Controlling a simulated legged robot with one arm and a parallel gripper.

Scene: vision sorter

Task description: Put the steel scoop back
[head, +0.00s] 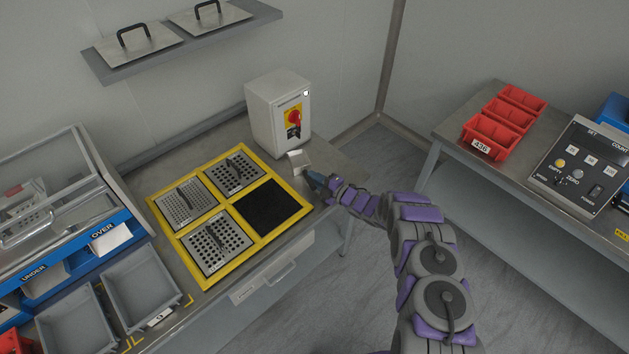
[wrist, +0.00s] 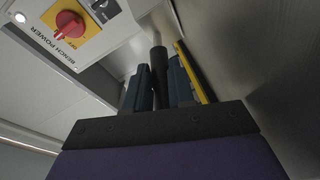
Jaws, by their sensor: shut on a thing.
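My gripper (head: 314,183) is at the right end of the steel bench, between the bench power box and the yellow frame's right corner. It is shut on the steel scoop. The scoop's bright metal part (head: 299,160) shows just beyond the fingertips, close to the foot of the box. In the wrist view, the scoop's dark round handle (wrist: 159,75) stands between the two blue-grey fingers of my gripper (wrist: 160,88). I cannot tell whether the scoop touches the bench.
The white bench power box (head: 279,112) with a red knob stands behind the scoop. The yellow frame (head: 182,236) holds three perforated plates and a black open square. Grey bins (head: 143,286) are at the left. Red bins (head: 497,136) and a control panel (head: 580,167) are on another bench.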

